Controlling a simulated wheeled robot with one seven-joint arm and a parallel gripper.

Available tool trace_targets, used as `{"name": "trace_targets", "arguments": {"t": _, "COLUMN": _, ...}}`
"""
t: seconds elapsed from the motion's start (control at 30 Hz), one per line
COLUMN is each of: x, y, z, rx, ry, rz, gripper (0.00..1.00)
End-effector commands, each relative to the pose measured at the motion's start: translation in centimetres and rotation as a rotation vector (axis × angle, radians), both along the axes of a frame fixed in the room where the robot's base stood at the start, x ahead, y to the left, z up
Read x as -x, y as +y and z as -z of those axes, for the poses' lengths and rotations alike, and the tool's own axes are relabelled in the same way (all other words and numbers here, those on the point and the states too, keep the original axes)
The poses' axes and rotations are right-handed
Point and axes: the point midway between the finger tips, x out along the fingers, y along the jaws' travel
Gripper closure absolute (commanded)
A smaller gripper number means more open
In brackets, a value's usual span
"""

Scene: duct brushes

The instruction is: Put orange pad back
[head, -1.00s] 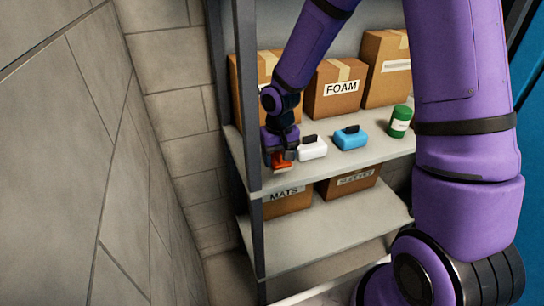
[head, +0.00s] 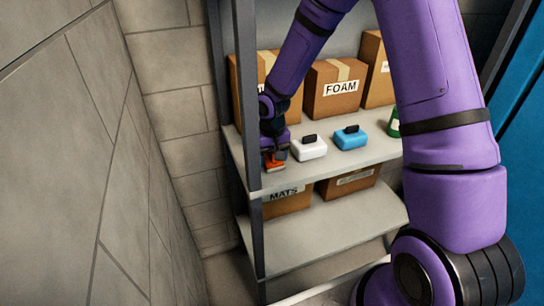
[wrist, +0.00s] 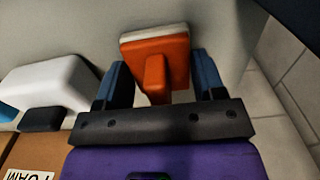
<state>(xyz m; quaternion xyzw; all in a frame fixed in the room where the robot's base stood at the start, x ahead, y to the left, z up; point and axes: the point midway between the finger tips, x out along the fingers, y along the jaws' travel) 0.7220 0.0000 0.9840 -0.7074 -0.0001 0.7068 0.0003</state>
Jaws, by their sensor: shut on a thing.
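The orange pad (head: 272,165) is a block with a pale underside and an orange handle. It is at the left end of the upper grey shelf (head: 325,167), left of the white pad. In the wrist view the orange pad (wrist: 157,62) has its handle between my two dark fingers. My gripper (head: 273,152) is shut on the orange pad, and it also shows in the wrist view (wrist: 158,85). I cannot tell whether the pad touches the shelf or hangs just above it.
A white pad (head: 309,149) and a blue pad (head: 351,139) with dark handles stand to the right. A green can (head: 393,124) is farther right. Cardboard boxes, one marked FOAM (head: 336,90), line the back. A dark shelf post (head: 249,145) is close on the left.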

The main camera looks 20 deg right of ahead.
Motion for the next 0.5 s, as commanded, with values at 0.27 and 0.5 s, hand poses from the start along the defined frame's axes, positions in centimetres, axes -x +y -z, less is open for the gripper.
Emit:
{"name": "trace_targets", "arguments": {"t": 0.27, "x": 0.01, "y": -0.01, "z": 0.12, "rx": 0.000, "ry": 0.000, "rz": 0.000, "gripper": 0.11}}
{"name": "trace_targets", "arguments": {"t": 0.5, "x": -0.01, "y": 0.00, "z": -0.18, "rx": 0.000, "ry": -0.001, "rz": 0.000, "gripper": 0.11}}
